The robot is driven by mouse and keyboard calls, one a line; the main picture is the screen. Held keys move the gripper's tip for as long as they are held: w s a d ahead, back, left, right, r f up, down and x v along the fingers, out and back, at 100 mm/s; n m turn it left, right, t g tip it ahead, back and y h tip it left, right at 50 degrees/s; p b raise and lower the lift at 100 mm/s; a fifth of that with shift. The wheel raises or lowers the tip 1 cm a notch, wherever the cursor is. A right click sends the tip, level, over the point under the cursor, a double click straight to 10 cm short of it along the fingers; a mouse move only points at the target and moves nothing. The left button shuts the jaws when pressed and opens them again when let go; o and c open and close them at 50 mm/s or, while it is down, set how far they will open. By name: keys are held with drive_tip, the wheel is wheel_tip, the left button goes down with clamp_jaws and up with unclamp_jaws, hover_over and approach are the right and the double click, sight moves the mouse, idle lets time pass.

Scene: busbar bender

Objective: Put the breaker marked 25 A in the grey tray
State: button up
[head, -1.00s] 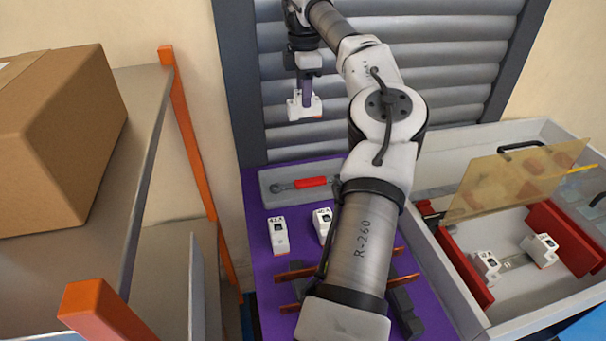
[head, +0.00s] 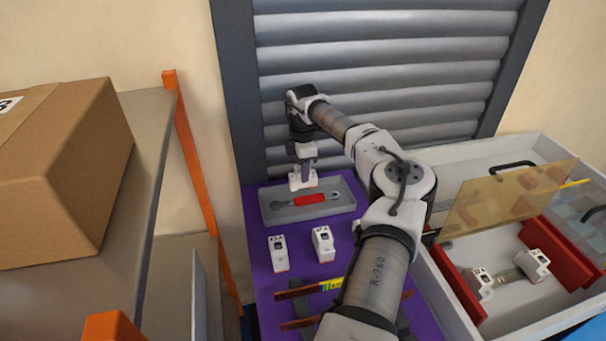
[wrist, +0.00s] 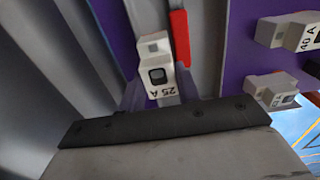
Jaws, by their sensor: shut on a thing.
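My gripper (head: 305,176) is shut on a white breaker (head: 302,184). In the wrist view the held breaker (wrist: 157,70) shows the marking 25 A and a dark switch. The grey tray (head: 310,213) lies on the purple table top, at its far end by the shutter. The held breaker is over the tray's back left part in the head view; whether it touches the tray floor cannot be told. A red-handled tool (head: 310,200) lies in the tray, in front and to the right of the breaker.
Two white breakers, one left (head: 279,254) and one right (head: 323,244), stand on the purple table in front of the tray. Copper bars (head: 295,293) lie nearer. A shelf with a cardboard box (head: 60,170) is at left.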

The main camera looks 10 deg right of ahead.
drive_tip(key=shift+f+p, duration=0.3)
drive_tip(key=shift+f, duration=1.2)
drive_tip(key=shift+f, duration=0.1)
drive_tip(key=o, duration=1.1)
drive_tip(key=shift+f, duration=0.1)
drive_tip(key=shift+c, duration=0.2)
wheel_tip(320, 180, up, 12)
drive_tip(key=b, duration=0.3)
drive_tip(key=shift+r, duration=0.25)
